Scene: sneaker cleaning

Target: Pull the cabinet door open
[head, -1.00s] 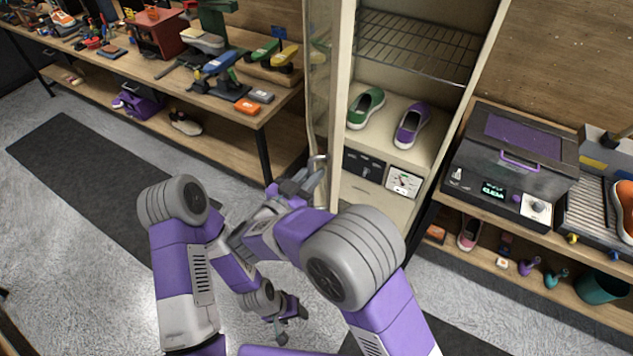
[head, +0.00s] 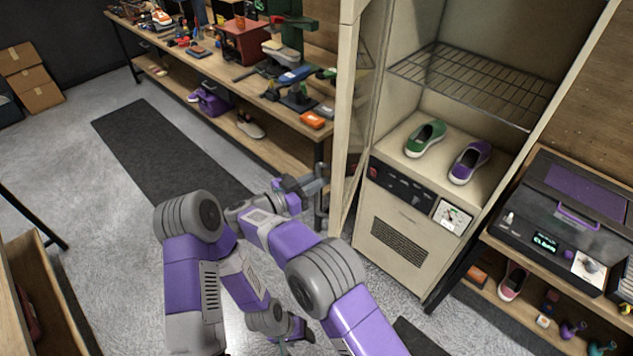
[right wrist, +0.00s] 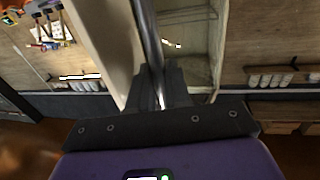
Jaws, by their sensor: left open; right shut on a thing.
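The cream cabinet (head: 402,208) stands right of centre in the head view. Its door (head: 347,115) is swung open to the left and seen nearly edge-on. My right gripper (head: 318,186) is at the door's metal handle (head: 322,212). In the right wrist view the handle shows as a shiny bar (right wrist: 148,40) running between the fingers (right wrist: 158,88), which are shut on it. My left gripper (head: 292,334) is open and empty, low over the floor and apart from the door. My arms partly hide it.
Inside the cabinet are a wire rack (head: 470,85), a green shoe (head: 425,138) and a purple shoe (head: 469,162). A workbench (head: 225,75) with tools stands at left behind the door. A dark machine (head: 570,215) sits on the right bench. A dark mat (head: 165,150) lies on the floor.

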